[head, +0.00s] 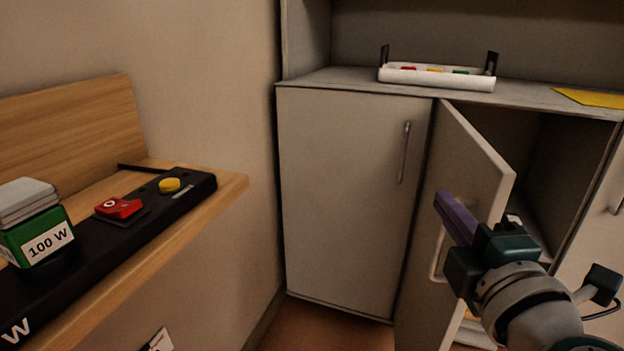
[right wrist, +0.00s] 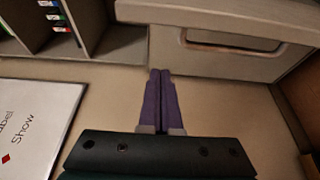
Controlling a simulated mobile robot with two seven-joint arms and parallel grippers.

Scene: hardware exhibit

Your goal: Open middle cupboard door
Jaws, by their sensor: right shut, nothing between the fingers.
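The middle cupboard door (head: 465,160) is a light panel standing partly open. It swings out from its left side, and the dark inside of the cupboard (head: 550,150) shows to its right. A pale handle (head: 438,255) is on the door's front, partly behind my gripper. My right gripper (head: 441,201) has purple fingers and overlaps the door in the head view; whether it touches the door I cannot tell. In the right wrist view its fingers (right wrist: 160,76) are together with nothing between them. A panel with a handle (right wrist: 230,42) lies ahead and right there.
A shut left door (head: 350,190) with a bar handle is beside it. A white tray (head: 437,83) and yellow sheet (head: 592,98) lie on the cupboard top. A wooden shelf (head: 228,190) at left holds a black strip and a green 100 W block (head: 38,238).

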